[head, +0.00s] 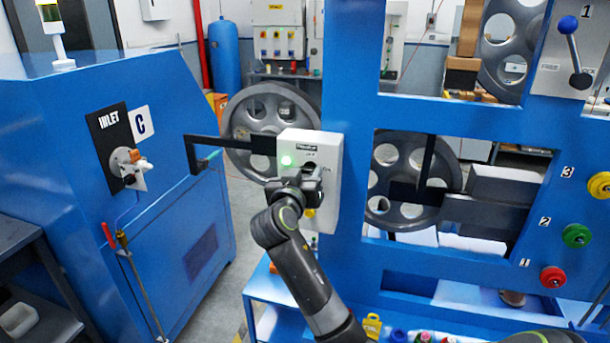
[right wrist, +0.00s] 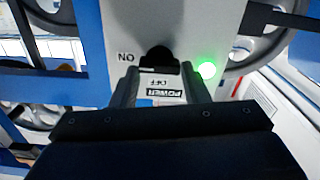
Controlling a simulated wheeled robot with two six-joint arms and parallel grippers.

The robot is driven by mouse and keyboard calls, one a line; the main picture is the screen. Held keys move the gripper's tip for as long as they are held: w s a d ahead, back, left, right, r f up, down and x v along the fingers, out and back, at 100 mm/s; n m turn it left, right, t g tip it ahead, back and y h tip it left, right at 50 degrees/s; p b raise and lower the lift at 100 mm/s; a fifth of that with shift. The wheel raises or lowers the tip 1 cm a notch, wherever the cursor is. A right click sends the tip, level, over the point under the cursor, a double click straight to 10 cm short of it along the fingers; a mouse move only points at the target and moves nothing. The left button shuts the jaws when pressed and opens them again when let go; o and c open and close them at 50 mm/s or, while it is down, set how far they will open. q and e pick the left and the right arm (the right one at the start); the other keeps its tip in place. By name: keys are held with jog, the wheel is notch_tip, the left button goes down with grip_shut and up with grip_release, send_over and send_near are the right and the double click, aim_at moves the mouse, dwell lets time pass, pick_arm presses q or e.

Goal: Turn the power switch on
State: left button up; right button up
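The power switch is a black knob (right wrist: 160,58) on a white control box (head: 327,205), mounted on a blue frame. In the right wrist view, the labels ON, OFF and POWER appear upside down around the knob. My right gripper (head: 311,174) is at the box and largely hides the knob in the head view. My left gripper is not in view.
A blue cabinet (head: 60,185) with an INLET valve (head: 128,168) stands at the left. A black bracket (head: 230,142) reaches left from the control box. Coloured buttons (head: 576,236) and a blue-knobbed lever (head: 573,50) are on the frame at the right. Large grey pulleys (head: 262,105) stand behind.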

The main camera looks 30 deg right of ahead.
jog(key=shift+f+m+b, duration=0.25)
jog(key=shift+m+b, duration=0.35)
jog(key=shift+b, duration=0.25)
jog(key=shift+r+m+b, duration=0.2)
jog(key=shift+m+b, duration=0.1)
jog(key=shift+m, duration=0.1)
jog(key=o, duration=1)
jog(key=shift+w+d, duration=0.1)
jog(key=shift+d, duration=0.1)
jog(key=shift+c, duration=0.2)
jog(key=shift+a, duration=0.15)
